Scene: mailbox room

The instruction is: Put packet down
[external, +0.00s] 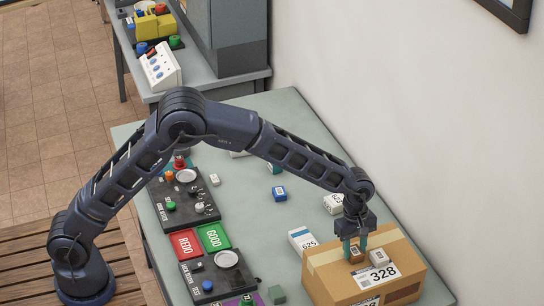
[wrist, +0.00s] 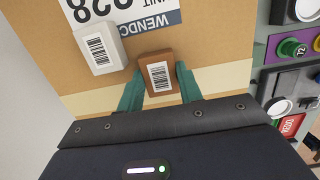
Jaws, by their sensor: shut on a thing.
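My gripper (external: 358,252) is over the cardboard box labelled 328 (external: 335,285), at the right front of the table. Its teal fingers are shut on a small brown packet (wrist: 157,75) with a barcode label, seen between the fingertips in the wrist view. The packet is right at or just above the top of the box; I cannot tell whether it touches. A white packet (wrist: 101,47) with a barcode lies on the box top beside it, partly over the 328 label. It also shows in the external view (external: 379,257).
A white box marked 625 (external: 302,241) stands left of the cardboard box. A blue packet (external: 280,193) and a white packet (external: 334,203) lie farther back. Control panels with red REDO (external: 186,243) and green GOOD (external: 214,237) pads line the left edge. The table middle is mostly clear.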

